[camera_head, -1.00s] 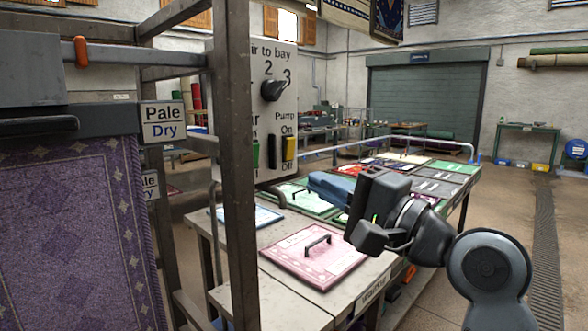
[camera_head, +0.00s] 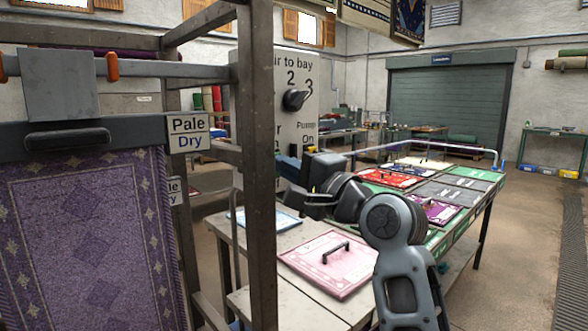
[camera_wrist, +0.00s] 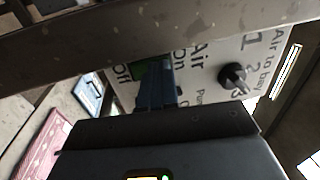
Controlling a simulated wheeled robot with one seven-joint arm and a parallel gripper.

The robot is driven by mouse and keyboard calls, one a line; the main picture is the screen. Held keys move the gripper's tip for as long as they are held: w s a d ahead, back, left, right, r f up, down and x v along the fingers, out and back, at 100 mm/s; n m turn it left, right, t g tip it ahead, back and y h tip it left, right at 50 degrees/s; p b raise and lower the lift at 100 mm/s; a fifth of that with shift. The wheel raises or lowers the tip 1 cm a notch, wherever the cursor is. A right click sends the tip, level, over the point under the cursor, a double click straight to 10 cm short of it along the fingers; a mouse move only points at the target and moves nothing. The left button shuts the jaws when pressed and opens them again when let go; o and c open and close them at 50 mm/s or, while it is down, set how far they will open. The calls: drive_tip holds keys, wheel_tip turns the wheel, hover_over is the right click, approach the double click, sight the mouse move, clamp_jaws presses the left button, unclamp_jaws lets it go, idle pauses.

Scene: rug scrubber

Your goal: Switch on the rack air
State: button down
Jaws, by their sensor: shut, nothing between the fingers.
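The light control panel (camera_head: 297,62) stands behind the rack frame. Its "Air to bay" knob (camera_head: 296,99) appears to point toward 3; the knob also shows in the wrist view (camera_wrist: 233,76). In the wrist view the green air switch (camera_wrist: 147,70) lies between the words Off and On, partly covered by my fingers. Its setting cannot be told. My gripper (camera_head: 288,168) is shut and empty, its blue fingers in front of the panel's lower part; they also show in the wrist view (camera_wrist: 160,82). Contact with the switch cannot be told.
A metal rack post (camera_head: 258,200) stands left of my gripper and crosses close in the wrist view. A purple rug (camera_head: 85,240) hangs at left beside a "Pale Dry" sign (camera_head: 188,133). A table with a pink board (camera_head: 328,264) lies below my arm.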

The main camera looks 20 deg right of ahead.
drive_tip(key=shift+r+p, duration=0.15)
drive_tip(key=shift+p, duration=0.3)
drive_tip(key=shift+w+g+p, duration=0.2)
drive_tip(key=shift+g+p, duration=0.1)
drive_tip(key=shift+p, duration=0.4)
